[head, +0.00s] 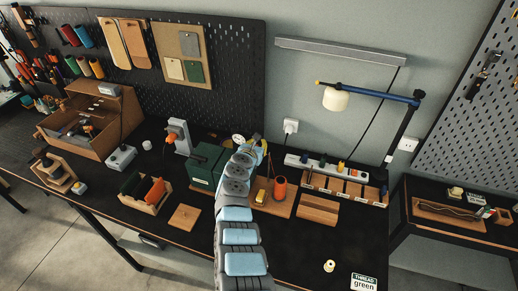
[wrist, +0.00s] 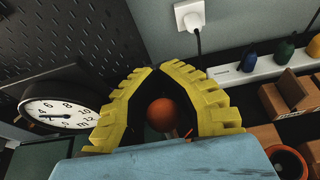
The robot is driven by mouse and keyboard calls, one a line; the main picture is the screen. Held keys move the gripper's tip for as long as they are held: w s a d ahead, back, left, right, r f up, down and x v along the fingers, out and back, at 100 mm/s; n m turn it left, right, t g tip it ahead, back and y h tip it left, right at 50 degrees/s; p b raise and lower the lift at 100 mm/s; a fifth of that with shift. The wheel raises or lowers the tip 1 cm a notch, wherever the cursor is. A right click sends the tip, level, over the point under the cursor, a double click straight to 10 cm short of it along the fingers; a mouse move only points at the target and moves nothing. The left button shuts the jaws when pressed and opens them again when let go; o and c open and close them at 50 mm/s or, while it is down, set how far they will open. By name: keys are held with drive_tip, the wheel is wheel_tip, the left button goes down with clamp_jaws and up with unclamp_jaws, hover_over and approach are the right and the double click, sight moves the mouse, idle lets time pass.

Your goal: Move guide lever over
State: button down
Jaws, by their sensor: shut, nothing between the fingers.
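In the wrist view, my gripper (wrist: 157,70) has its two yellow ribbed fingers arched together, with the tips meeting and nothing gripped. An orange ball knob (wrist: 161,114) shows through the gap between the fingers; it looks like the end of the guide lever. I cannot tell whether a finger touches it, and the lever's shaft is mostly hidden. In the head view, my arm reaches up to the right side of the dark green press (head: 208,165), and hides the knob and most of the gripper.
A round white dial (wrist: 55,112) stands left of the fingers. An orange cup (head: 280,188) stands on a wooden board to the right. A wall socket (head: 291,126) is at the back.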

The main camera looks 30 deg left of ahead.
drive_tip(key=shift+s+d+f+b, duration=0.1)
drive_tip(key=shift+d+f+b, duration=0.2)
drive_tip(key=shift+f, duration=0.4)
drive_tip(key=shift+d+f+b, duration=0.25)
drive_tip(key=shift+f+b, duration=0.05)
drive_tip(key=shift+f, duration=0.4)
drive_tip(key=shift+s+d+f+b, duration=0.1)
drive_tip(key=shift+d+f+b, duration=0.2)
drive_tip(key=shift+f, duration=0.4)
drive_tip(key=c, duration=1.5)
unclamp_jaws()
drive_tip(key=shift+w, duration=0.2)
drive_tip(key=shift+o, duration=1.3)
drive_tip(key=shift+w+a+r, duration=0.4)
drive_tip(key=shift+w+r, duration=0.3)
drive_tip(key=shift+w, duration=0.15)
drive_tip(key=shift+s+a+r, duration=0.1)
drive_tip(key=shift+a+r, duration=0.1)
drive_tip(key=shift+r, duration=0.25)
drive_tip(key=shift+a+r, duration=0.15)
drive_tip(key=shift+r, duration=0.3)
